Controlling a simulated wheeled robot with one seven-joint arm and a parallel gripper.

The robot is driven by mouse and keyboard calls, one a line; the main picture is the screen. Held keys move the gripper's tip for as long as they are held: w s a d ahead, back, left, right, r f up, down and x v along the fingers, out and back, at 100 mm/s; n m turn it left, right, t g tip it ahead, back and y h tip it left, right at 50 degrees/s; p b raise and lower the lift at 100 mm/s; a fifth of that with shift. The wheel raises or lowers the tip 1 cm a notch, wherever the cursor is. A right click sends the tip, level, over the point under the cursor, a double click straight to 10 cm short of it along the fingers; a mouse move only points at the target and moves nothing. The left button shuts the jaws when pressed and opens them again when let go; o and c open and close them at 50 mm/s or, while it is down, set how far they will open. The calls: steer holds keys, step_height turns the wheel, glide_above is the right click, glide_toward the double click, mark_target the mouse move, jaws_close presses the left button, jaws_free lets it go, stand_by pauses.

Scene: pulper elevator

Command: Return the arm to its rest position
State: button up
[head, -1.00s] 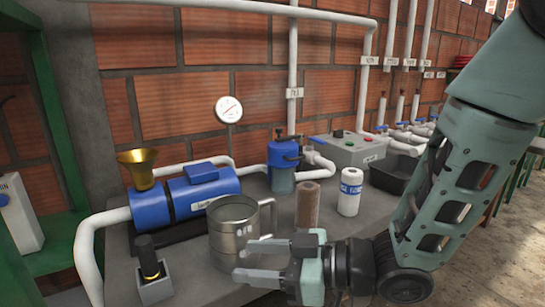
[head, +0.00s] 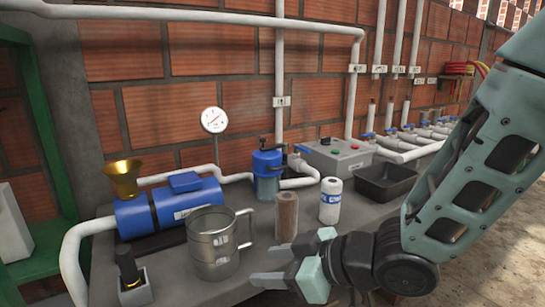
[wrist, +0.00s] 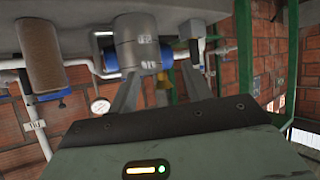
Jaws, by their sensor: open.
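My gripper (head: 277,280) is in the lower middle of the head view, in front of the bench (head: 190,288). Its fingers point left and are spread, with nothing between them. My teal arm (head: 455,190) comes in from the upper right. A steel mug (head: 212,245) stands upright just left of and beyond the fingers. It also shows in the wrist view (wrist: 137,45), beyond the gripper's fingers (wrist: 157,88). A brown cylinder (head: 287,217) and a white labelled cylinder (head: 330,201) stand upright behind the gripper.
A blue pump (head: 170,207) with a brass funnel (head: 124,178) is at left, with a dark cylinder in a grey holder (head: 132,278) in front. A blue-topped filter (head: 267,172), grey control box (head: 338,155) and black tray (head: 385,181) stand farther back. Pipes and a gauge (head: 214,120) line the wall.

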steer(key=s+d+r+m+g+h+p, duration=0.2)
steer(key=s+d+r+g+h+p, duration=0.1)
steer(key=s+d, duration=0.4)
steer(key=s+d+r+m+g+h+p, duration=0.3)
steer(key=s+d+r+h+p, duration=0.2)
steer(key=s, duration=0.4)
steer(key=d+h, duration=0.1)
steer(key=h, duration=0.1)
steer(key=shift+s+d+m+h, duration=0.3)
steer(key=shift+d, duration=0.1)
